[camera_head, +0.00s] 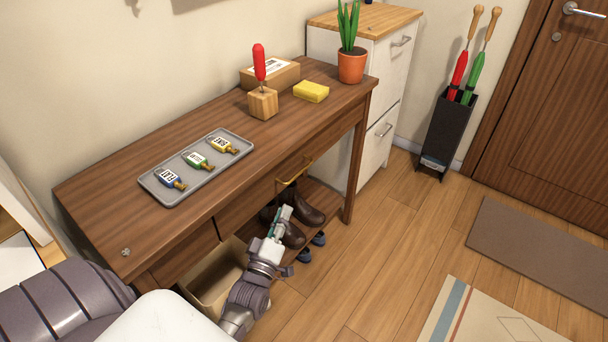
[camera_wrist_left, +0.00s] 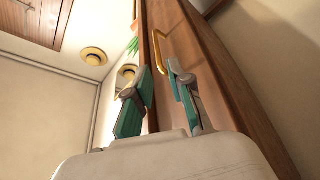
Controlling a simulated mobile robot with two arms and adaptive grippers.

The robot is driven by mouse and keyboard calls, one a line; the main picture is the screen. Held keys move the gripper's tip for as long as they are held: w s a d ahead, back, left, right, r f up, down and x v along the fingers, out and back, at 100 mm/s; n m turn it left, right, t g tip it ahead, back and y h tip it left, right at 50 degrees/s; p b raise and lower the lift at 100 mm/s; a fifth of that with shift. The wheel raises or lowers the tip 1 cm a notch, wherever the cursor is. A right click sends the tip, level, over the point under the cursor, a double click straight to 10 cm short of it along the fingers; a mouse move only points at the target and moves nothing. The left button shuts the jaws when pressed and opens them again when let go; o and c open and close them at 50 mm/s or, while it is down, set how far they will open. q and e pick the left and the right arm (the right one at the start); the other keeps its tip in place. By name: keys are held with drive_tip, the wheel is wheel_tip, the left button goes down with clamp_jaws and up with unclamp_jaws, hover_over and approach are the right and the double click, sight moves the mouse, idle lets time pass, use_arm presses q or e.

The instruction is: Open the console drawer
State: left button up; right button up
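The wooden console (camera_head: 110,205) stands against the wall. Its drawer front (camera_head: 245,202) looks closed and carries a brass bar handle (camera_head: 295,170). My left gripper (camera_head: 283,212) is in front of the console, a little below the handle in the picture. In the left wrist view, its two teal-padded fingers (camera_wrist_left: 158,78) are apart with nothing between them. The brass handle (camera_wrist_left: 164,48) shows just beyond the fingertips, beside the drawer front (camera_wrist_left: 195,60). I see no clear contact. My right gripper is not in view.
Dark shoes (camera_head: 310,212) and a tan box (camera_head: 205,290) are below.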

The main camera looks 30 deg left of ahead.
sight(300, 173)
use_arm(q)
drive_tip(key=x, duration=1.2)
drive_tip(key=shift+w+r+b, duration=0.25)
drive_tip(key=shift+r+b, duration=0.05)
drive_tip(key=shift+b, duration=0.05)
drive_tip(key=shift+w+a, duration=0.1)
drive_tip(key=shift+w, duration=0.2)
drive_tip(key=shift+r, duration=0.1)
clamp_jaws()
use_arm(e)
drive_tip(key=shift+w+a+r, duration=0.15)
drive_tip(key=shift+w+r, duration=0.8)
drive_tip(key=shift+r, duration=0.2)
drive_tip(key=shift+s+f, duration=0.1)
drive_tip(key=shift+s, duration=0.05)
